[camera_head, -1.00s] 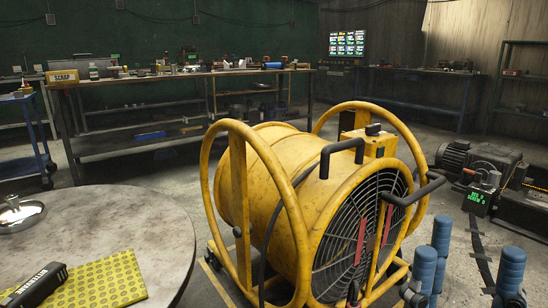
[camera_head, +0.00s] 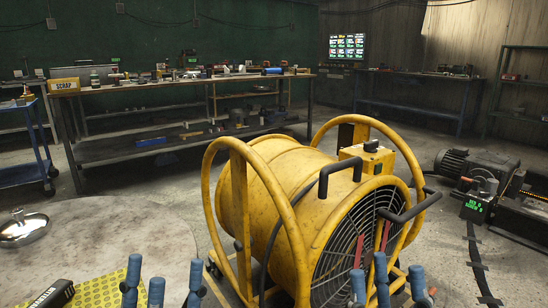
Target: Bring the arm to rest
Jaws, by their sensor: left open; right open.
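My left gripper (camera_head: 164,284) stands at the lower edge of the picture, with its blue-padded fingers pointing up and spread apart. It is open and nothing shows between the fingers. It is in front of the round table's right part, beside the yellow dotted cloth (camera_head: 100,292). My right gripper (camera_head: 388,284) is also at the lower edge, fingers up, open and empty. It appears in front of the yellow drum fan (camera_head: 262,190). The palms and most of both arms are below the picture. A shiny metal dish (camera_head: 24,230) lies at the table's left.
The round table (camera_head: 120,228) fills the lower left and is bare in its middle. A blue cart (camera_head: 22,172) and a long workbench (camera_head: 180,87) stand behind. A motor (camera_head: 472,163) sits on the floor at right.

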